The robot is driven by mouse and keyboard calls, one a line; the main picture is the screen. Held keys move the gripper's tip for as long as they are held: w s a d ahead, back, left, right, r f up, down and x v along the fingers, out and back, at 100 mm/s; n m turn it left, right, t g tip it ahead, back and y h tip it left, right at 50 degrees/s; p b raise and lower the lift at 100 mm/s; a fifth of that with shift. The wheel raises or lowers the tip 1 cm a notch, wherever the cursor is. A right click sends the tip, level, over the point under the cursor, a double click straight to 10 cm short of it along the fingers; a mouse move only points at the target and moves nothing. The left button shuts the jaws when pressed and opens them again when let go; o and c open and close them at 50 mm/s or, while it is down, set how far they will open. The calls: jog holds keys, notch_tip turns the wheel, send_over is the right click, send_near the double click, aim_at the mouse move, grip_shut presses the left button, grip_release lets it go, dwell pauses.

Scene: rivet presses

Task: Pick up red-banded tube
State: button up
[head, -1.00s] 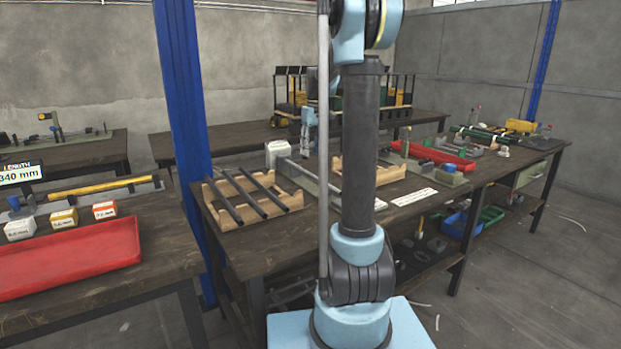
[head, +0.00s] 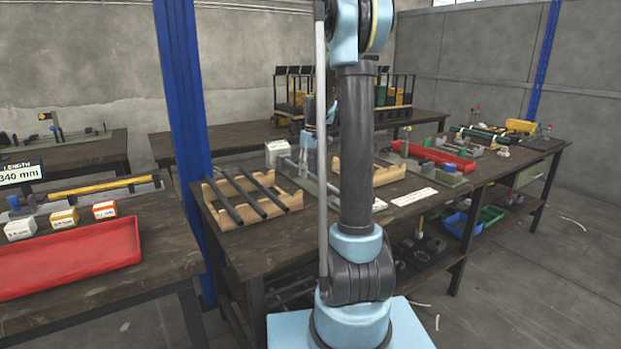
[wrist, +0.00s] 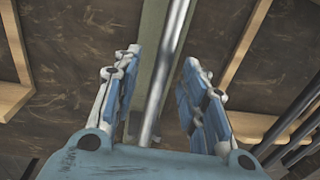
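I see no red band on any tube. In the wrist view a shiny silver tube (wrist: 172,40) runs lengthwise along a grey-green fixture (wrist: 154,45), lined up with the gap between my fingers. My gripper (wrist: 160,75) is open, one finger on each side of the tube's line. I cannot tell how far above the tube the fingertips are. In the head view my gripper (head: 305,150) is partly hidden behind my arm, low over the bench. The silver tube (head: 292,169) shows there beside the wooden rack, partly hidden by my arm.
A wooden rack (head: 222,222) with dark tubes (head: 246,193) stands left of the fixture. Another wooden rack (head: 388,174) stands to the right, behind my arm. A white block (head: 277,153) is at the back. A red tray (head: 70,258) lies on the left bench.

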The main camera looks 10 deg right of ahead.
grip_shut()
